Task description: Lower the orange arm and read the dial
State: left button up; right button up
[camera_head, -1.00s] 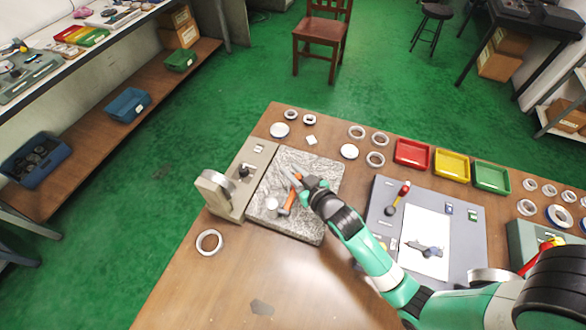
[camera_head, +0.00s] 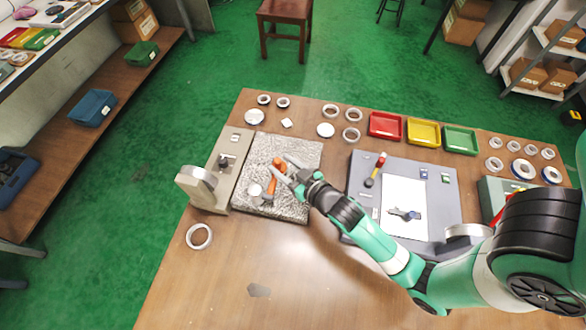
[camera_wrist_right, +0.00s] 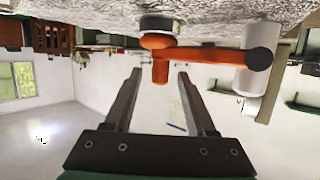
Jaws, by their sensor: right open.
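The orange arm (camera_head: 272,185) stands over a speckled stone plate (camera_head: 305,152), joined to a pale post (camera_head: 255,190). It also shows in the right wrist view (camera_wrist_right: 210,54), where its downward orange end lies ahead of and between my fingertips, with no clear contact. My right gripper (camera_head: 284,168) is open at the right of the orange arm; its two spread fingers show in the right wrist view (camera_wrist_right: 158,85). A round silver housing (camera_head: 198,181), possibly the dial, stands on a beige base (camera_head: 226,176) at the plate's left. No reading is visible. My left gripper is out of view.
Red (camera_head: 385,126), yellow (camera_head: 423,133) and green (camera_head: 459,140) trays line the back. Several rings lie around. The front left table is fairly clear.

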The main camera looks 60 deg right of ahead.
jog(key=v, duration=0.6)
jog(key=shift+p, duration=0.3)
